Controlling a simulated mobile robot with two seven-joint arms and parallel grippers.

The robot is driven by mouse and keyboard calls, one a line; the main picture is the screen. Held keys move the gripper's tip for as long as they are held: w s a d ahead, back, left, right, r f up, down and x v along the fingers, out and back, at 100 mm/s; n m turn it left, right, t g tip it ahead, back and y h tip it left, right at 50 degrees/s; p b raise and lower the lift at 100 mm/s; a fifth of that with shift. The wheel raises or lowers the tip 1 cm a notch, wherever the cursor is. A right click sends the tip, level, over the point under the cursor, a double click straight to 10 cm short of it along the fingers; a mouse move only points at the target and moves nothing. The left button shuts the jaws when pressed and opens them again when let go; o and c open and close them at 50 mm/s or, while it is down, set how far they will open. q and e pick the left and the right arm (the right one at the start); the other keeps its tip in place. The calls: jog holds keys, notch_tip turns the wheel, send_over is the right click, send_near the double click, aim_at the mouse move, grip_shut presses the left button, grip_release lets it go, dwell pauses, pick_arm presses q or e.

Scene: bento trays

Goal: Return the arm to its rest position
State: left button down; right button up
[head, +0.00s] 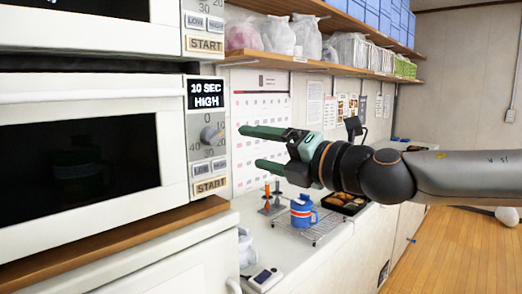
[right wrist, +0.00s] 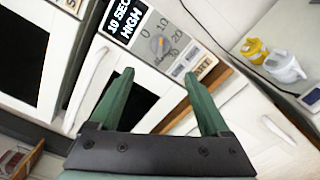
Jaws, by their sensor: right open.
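My right gripper (head: 262,148) is open and empty in the head view, its two green fingers pointing left in front of the wall calendar. Its arm (head: 440,175) comes in from the right and stretches level over the counter. In the right wrist view the gripper (right wrist: 150,90) shows its green fingers spread apart, with the microwave front and its dial beyond them and nothing between them. My left gripper is not in view.
Two stacked microwaves (head: 172,90) stand at the left. A blue cup (head: 302,211) on a wire rack and a bento tray (head: 345,203) are on the counter below my right arm. Shelves with bags (head: 278,35) are above.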

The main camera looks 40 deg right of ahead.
dwell(0.4)
jog(key=w+a+f+m+g+y, duration=0.1)
jog(key=w+f, duration=0.2)
jog(key=f, duration=0.3)
jog(key=w+a+f+m+g+y+p, duration=0.1)
jog(key=w+f+m, duration=0.1)
jog(key=f, duration=0.3)
jog(key=w+a+f+m+y, duration=0.1)
jog(key=w+f, duration=0.2)
jog(key=f, duration=0.3)
notch_tip(320, 180, down, 16)
jog(key=s+a+m+g, duration=0.1)
jog(key=a+m+g, duration=0.15)
jog(key=m, duration=0.35)
jog(key=s+a+f+m+g, duration=0.1)
jog(key=s+a+f+m, duration=0.3)
jog(key=s+f, duration=0.3)
jog(key=s+a+f+m+g+h+p, duration=0.1)
jog(key=s+a+f+m, duration=0.3)
jog(key=s+f, duration=0.3)
jog(key=s+a+f+m+g+h+p, duration=0.1)
jog(key=s+a+f+m, duration=0.3)
jog(key=f, duration=1)
jog(key=s+g, duration=0.1)
jog(key=s, duration=0.2)
jog(key=shift+s+a+f+m, duration=0.25)
jog(key=shift+m, duration=0.15)
jog(key=shift+c, duration=0.3)
